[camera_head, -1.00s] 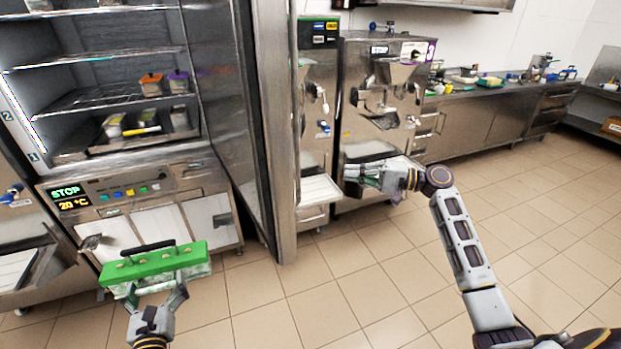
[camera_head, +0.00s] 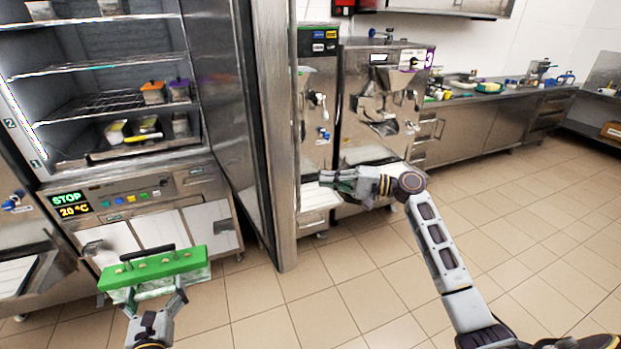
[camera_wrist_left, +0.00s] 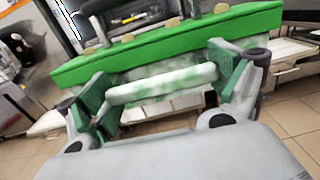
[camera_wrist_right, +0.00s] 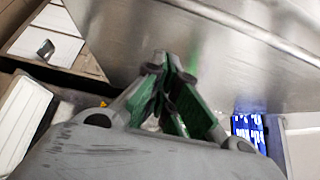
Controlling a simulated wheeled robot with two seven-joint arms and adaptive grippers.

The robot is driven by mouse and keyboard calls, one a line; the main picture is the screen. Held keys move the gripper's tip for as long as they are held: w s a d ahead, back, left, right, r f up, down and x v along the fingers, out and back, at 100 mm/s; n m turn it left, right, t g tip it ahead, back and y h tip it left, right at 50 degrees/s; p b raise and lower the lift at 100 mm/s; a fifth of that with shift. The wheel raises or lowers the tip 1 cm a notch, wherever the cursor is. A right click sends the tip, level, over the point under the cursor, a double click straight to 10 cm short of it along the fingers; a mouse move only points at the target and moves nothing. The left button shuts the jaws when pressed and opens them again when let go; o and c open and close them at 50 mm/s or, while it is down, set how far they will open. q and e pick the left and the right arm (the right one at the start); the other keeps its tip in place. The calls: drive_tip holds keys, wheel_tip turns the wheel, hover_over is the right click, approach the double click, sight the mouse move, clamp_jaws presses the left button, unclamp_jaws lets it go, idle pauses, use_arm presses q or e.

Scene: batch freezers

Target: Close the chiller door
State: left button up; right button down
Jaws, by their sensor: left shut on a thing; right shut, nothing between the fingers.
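The chiller (camera_head: 60,60) stands at the left with its shelves in plain view. Its steel door (camera_head: 272,120) is swung wide open, jutting toward me with its tall edge at the picture's middle. My right gripper (camera_head: 326,178) is shut and empty, just right of the door's edge in the head view. In the right wrist view the shut fingertips (camera_wrist_right: 166,60) are before a steel surface; whether they touch it I cannot tell. My left gripper (camera_head: 157,292) is shut on the green-lidded container (camera_head: 152,268), gripping its pale front bar (camera_wrist_left: 162,84), low in front of the chiller.
Batch freezers (camera_head: 375,110) stand right of the door, close behind my right gripper. A counter (camera_head: 490,110) with several items runs along the back right. Tiled floor (camera_head: 340,290) is clear in front. Small tubs (camera_head: 153,92) sit on the chiller shelves.

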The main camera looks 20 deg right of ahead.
drive_tip(key=shift+s+a+p, duration=0.2)
drive_tip(key=shift+a+p, duration=0.1)
drive_tip(key=shift+a, duration=0.65)
drive_tip(key=shift+s+a+p, duration=0.2)
drive_tip(key=shift+a+p, duration=0.1)
drive_tip(key=shift+a, duration=0.6)
drive_tip(key=shift+s+a+p, duration=0.2)
drive_tip(key=shift+a+p, duration=0.1)
drive_tip(key=shift+a, duration=0.65)
drive_tip(key=shift+a, duration=0.15)
